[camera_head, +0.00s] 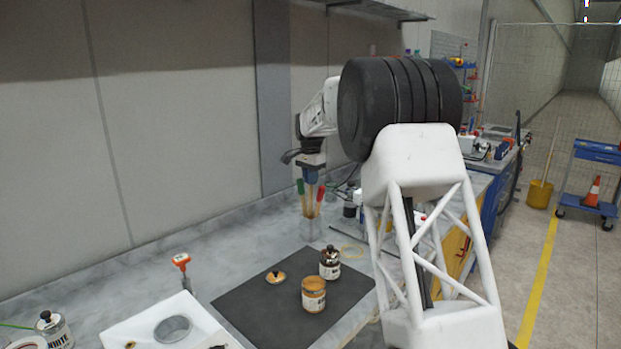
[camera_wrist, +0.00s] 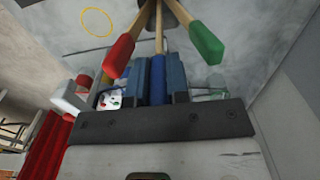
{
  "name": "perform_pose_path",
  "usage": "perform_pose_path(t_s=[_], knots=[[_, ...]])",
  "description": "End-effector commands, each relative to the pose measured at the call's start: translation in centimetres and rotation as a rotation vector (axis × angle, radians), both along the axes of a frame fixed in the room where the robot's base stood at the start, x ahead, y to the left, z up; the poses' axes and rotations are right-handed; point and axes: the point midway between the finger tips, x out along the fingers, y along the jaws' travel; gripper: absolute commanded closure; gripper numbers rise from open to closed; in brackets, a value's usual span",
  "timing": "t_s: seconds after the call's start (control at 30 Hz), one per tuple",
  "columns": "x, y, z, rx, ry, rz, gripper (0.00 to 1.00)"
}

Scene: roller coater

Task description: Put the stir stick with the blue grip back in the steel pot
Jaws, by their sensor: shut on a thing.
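My gripper (camera_head: 311,178) is shut on the blue grip (camera_wrist: 158,80) of a stir stick, which sits between its two fingers in the wrist view. The steel pot (camera_head: 311,229) stands on the bench below my gripper; its dark top edge shows in the wrist view (camera_wrist: 182,14). A green-grip stick (camera_head: 301,187) and a red-grip stick (camera_head: 320,196) stand in the pot, leaning to either side of the held one. The held stick's wooden shaft (camera_wrist: 159,32) runs down between them toward the pot. I cannot tell how deep its end is.
A black mat (camera_head: 250,309) holds an open orange-brown jar (camera_head: 314,296), a darker jar (camera_head: 330,263) and a lid (camera_head: 276,277). A white tray (camera_head: 205,326) lies at the front left. Bottles (camera_head: 350,207) stand close right of the pot; the wall is behind.

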Motion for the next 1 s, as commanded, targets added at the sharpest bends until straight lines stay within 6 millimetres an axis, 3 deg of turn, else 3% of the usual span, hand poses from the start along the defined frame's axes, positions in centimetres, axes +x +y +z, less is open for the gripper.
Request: perform_pose_path(t_s=[1.0], knots=[[0.0,0.0,-1.9,0.0,0.0,0.0,1.0]])
